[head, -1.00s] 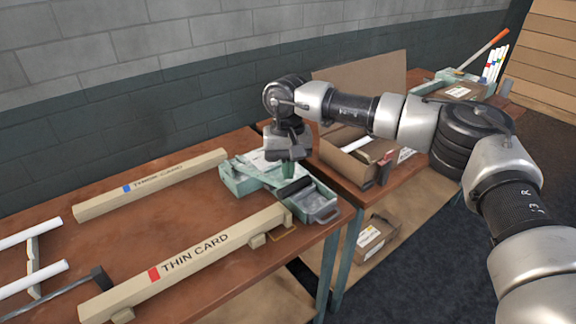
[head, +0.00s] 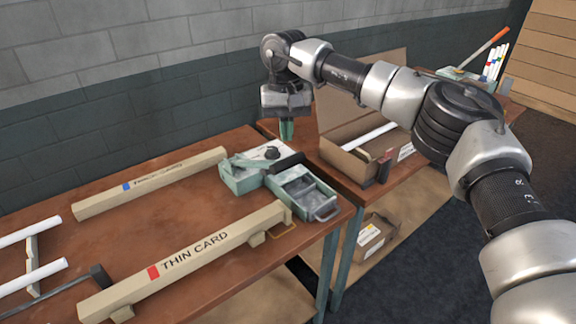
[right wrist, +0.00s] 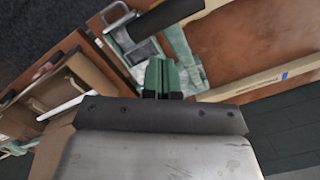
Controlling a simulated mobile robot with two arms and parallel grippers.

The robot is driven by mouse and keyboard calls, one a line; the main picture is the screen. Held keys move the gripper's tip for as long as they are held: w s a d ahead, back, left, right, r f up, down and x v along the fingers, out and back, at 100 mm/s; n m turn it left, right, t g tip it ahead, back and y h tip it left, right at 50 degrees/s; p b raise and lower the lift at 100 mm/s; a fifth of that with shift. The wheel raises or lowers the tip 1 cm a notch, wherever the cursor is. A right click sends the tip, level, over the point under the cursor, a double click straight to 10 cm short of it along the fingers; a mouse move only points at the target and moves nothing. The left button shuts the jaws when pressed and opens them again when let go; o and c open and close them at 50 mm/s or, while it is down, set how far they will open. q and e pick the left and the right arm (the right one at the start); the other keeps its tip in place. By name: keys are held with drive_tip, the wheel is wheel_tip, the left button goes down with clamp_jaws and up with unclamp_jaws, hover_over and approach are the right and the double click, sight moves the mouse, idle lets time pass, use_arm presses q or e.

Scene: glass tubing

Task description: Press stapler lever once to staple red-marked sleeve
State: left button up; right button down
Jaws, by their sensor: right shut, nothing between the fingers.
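The green stapler (head: 243,178) stands at the right end of the near table. Its dark-gripped lever (head: 288,162) is raised, and its grey-green tray (head: 303,191) sits in front. The beige red-marked sleeve (head: 190,262), labelled THIN CARD, lies along the table with its right end close by the tray. My right gripper (head: 286,130) is shut and empty, pointing down above and behind the stapler, apart from the lever. In the right wrist view its green fingers (right wrist: 162,76) are together, with the lever's dark bar (right wrist: 168,16) beyond them. My left gripper is out of view.
A blue-marked sleeve (head: 150,182) lies at the back of the table. White tubes (head: 32,278) are at the left. An open cardboard box (head: 345,158) stands on the second table, right of the stapler. A brick wall is behind.

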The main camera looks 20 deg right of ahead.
drive_tip(key=r, duration=0.5)
drive_tip(key=shift+w, duration=0.25)
